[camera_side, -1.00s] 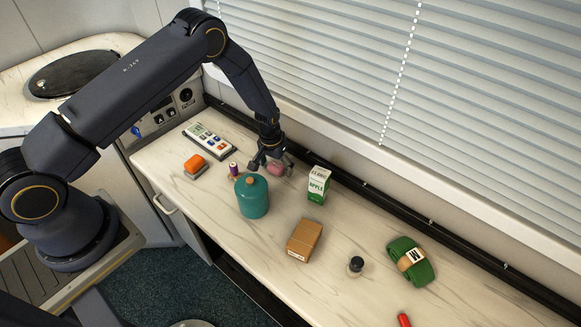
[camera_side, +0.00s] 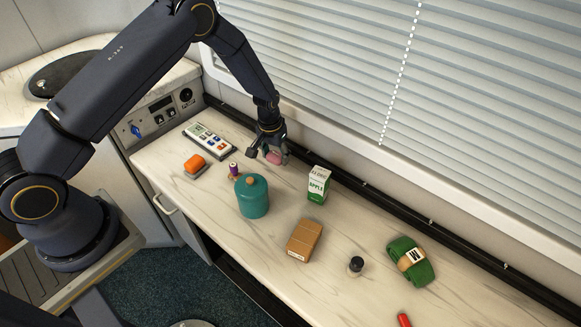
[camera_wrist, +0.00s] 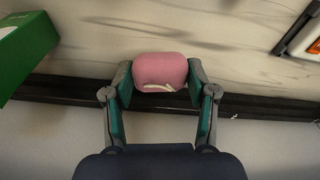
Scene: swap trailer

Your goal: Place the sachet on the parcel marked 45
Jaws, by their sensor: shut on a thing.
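My gripper (camera_side: 270,153) is shut on a small pink sachet (camera_side: 274,157) and holds it above the counter, behind the green canister. In the wrist view the pink sachet (camera_wrist: 161,71) sits between the two fingertips of my gripper (camera_wrist: 161,88), with a small white mark on its near face. A brown box-shaped parcel (camera_side: 304,241) lies on the middle of the counter, in front of the juice carton. Its white label is too small to read, so I cannot tell its number.
A dark-capped small jar (camera_side: 355,265) and a green strap roll (camera_side: 410,261) are to the right. A multimeter-like device (camera_side: 208,140), an orange-topped block (camera_side: 194,165) and a purple spool (camera_side: 233,170) are left.

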